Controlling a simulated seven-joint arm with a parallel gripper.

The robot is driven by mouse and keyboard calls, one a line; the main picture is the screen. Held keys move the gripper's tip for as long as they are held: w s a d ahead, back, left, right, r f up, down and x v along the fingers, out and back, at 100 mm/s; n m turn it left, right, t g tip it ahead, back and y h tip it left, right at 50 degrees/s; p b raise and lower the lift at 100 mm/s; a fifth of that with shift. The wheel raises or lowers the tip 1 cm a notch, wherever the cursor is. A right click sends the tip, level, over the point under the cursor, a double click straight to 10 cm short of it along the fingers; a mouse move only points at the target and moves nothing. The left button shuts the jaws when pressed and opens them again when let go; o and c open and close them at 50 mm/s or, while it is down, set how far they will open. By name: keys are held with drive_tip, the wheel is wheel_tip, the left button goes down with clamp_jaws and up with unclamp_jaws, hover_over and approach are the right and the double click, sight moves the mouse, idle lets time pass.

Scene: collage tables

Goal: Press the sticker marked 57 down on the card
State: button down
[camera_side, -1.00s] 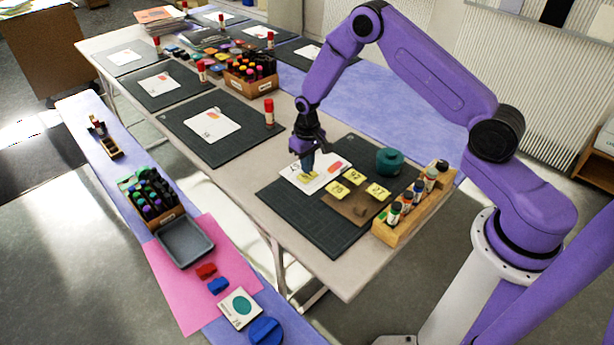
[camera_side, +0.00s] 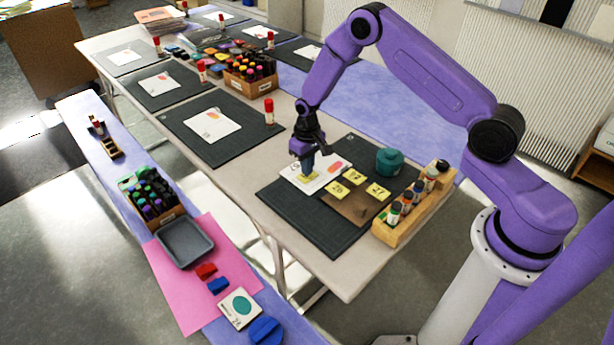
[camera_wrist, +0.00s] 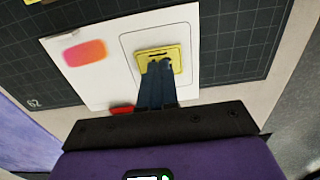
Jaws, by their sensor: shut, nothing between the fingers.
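The white card (camera_side: 328,168) lies on the near dark cutting mat, with an orange-pink printed patch. A yellow sticker (camera_side: 313,177) lies on it inside a printed outline; the wrist view also shows the sticker (camera_wrist: 176,54) on the card (camera_wrist: 92,77). Its number is mostly hidden by my fingers, so I cannot read it. My gripper (camera_side: 308,173) is shut and empty, pointing down over the sticker. In the wrist view its fingertips (camera_wrist: 157,66) overlap the sticker's middle. They look in contact or very close; I cannot tell which.
Three other yellow stickers, one here (camera_side: 354,176), lie on a brown sheet (camera_side: 352,207) to the right. The mat's front left (camera_side: 290,212) is clear.

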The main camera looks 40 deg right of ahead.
drive_tip(key=shift+f, duration=0.5)
idle(0.7)
drive_tip(key=shift+r, duration=3.55)
